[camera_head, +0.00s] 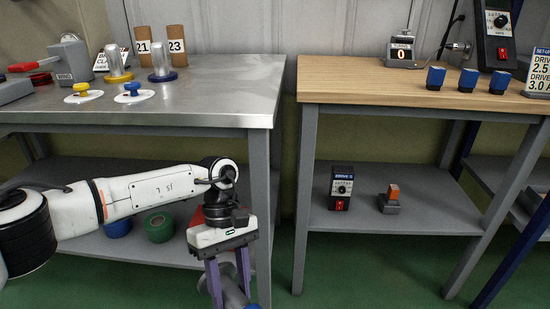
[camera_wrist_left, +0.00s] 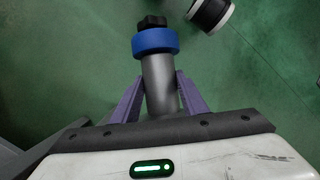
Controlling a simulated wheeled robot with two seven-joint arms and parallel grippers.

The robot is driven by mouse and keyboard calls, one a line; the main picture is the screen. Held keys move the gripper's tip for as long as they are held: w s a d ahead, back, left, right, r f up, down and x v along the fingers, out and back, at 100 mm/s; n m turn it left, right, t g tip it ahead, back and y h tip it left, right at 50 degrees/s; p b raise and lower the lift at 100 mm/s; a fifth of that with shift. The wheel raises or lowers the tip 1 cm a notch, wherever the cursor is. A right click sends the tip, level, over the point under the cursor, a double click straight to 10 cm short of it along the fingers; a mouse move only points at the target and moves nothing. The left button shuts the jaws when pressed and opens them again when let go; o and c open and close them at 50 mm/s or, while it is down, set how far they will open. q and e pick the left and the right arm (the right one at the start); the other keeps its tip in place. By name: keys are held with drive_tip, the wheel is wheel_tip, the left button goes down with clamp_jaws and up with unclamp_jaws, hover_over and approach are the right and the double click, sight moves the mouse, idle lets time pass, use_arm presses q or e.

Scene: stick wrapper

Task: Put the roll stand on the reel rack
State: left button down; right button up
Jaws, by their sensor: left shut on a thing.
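My left gripper (camera_head: 230,290) is low in front of the steel bench, with its two purple fingers pointing down. It is shut on a grey cylinder (camera_head: 237,291), cut off at the bottom edge. In the left wrist view the gripper (camera_wrist_left: 161,95) has one finger on each side of the grey cylinder (camera_wrist_left: 159,78). The cylinder has a blue ring and a black knob at its far end. It may be the roll stand, but I cannot be sure. I cannot tell which thing is the reel rack. My right gripper is out of view.
The steel bench (camera_head: 225,95) carries silver domes, numbered brown tubes (camera_head: 177,46) and small knobs. Its lower shelf holds a green roll (camera_head: 158,227) and a blue roll (camera_head: 118,227). A wooden-topped bench (camera_head: 345,82) stands right, with a control box (camera_head: 341,187) below. Green floor is open between.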

use_arm(q)
drive_tip(key=s+a+r+m+y, duration=0.25)
drive_tip(key=a+r+m, duration=0.55)
drive_tip(key=a+r, duration=0.55)
drive_tip(key=s+d+r+p, duration=0.1)
drive_tip(key=s+r+p, duration=0.2)
drive_tip(key=r+p, duration=0.7)
drive_tip(key=s+r+m+t+y+p, duration=0.1)
drive_tip(key=s+r+p, duration=0.1)
drive_tip(key=r+p, duration=0.9)
drive_tip(key=p, duration=0.4)
drive_tip(key=shift+s+d+p, duration=0.35)
drive_tip(key=shift+s+d, duration=0.05)
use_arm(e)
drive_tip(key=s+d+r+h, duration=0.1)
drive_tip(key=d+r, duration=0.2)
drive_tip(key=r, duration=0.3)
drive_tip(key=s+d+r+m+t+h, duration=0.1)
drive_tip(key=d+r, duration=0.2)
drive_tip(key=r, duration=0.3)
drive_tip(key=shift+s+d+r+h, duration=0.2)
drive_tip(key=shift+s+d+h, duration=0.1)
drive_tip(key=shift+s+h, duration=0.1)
use_arm(q)
drive_tip(key=shift+y, duration=0.25)
